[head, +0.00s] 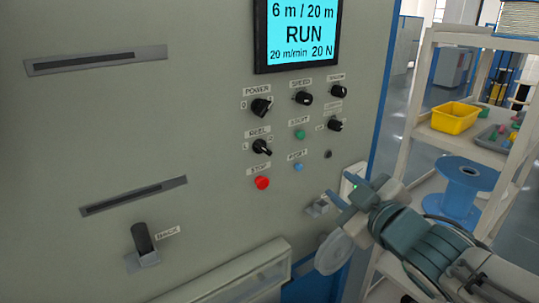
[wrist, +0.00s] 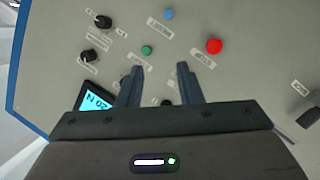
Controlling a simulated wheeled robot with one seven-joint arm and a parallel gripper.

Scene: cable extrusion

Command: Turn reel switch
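The reel switch (head: 262,147) is a black rotary knob on the grey cabinet panel, under the REEL label and above the red stop button (head: 262,183). In the head view its pointer slants down to the right. My gripper (head: 343,190) is to the lower right of it in that view, apart from the knob. In the wrist view my gripper (wrist: 159,75) has its two fingers spread with an empty gap and faces the panel. The reel switch seems hidden behind the right finger there. A dark knob (wrist: 166,102), probably power, shows between the fingers.
Close around are the power knob (head: 261,107), speed knob (head: 303,98), green button (head: 300,135) and blue button (head: 298,167). A display (head: 298,30) reads RUN. A lever (head: 143,240) stands out at lower left. A shelf with a yellow bin (head: 455,117) and blue spool (head: 464,185) is at right.

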